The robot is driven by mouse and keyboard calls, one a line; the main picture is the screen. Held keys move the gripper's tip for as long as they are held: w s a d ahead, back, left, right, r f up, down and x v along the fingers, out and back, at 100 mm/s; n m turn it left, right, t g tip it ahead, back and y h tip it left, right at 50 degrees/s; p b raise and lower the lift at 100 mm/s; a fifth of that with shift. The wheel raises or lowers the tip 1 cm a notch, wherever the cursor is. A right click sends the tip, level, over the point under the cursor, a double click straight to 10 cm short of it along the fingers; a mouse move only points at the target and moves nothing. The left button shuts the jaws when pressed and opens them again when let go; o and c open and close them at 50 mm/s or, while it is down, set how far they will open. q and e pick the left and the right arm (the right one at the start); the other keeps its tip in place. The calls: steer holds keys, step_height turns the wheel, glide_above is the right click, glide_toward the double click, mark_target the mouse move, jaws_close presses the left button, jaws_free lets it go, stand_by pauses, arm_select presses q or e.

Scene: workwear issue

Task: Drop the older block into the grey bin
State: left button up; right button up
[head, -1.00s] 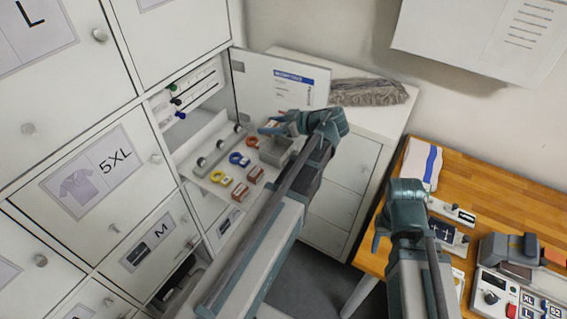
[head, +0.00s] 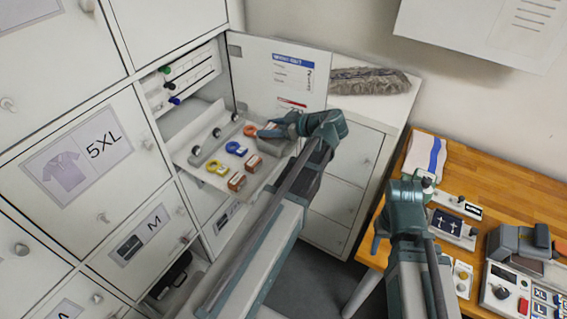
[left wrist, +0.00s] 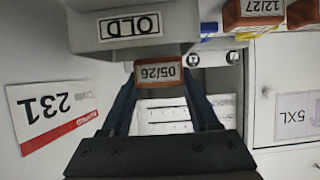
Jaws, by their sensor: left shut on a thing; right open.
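My left gripper (head: 268,131) is shut on a small reddish-brown block with a white label reading 05/26 (left wrist: 160,71). In the left wrist view the block is between the fingertips, beside the grey bin (left wrist: 180,25) with its OLD label. I cannot tell whether block and bin touch. In the head view the gripper and arm hide most of the bin. Another brown block, labelled 12/27 (left wrist: 262,10), is at the top right of the left wrist view. Two brown blocks (head: 252,163) (head: 237,181) lie on the pulled-out shelf. My right gripper (head: 388,232) is open, near the wooden table.
The shelf (head: 190,155) also carries orange, blue and yellow rings. An open cabinet door (head: 285,75) stands behind my left gripper. A white cabinet with a grey folded bundle (head: 368,81) is to the right. The wooden table (head: 480,170) holds cloth and devices.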

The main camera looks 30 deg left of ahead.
arm_select(q)
steer(key=o, duration=1.4)
steer(key=p+v, duration=0.6)
steer(key=v, duration=0.7)
steer(key=shift+d+r, duration=0.15)
steer(key=shift+d, duration=0.2)
steer(key=shift+s, duration=0.15)
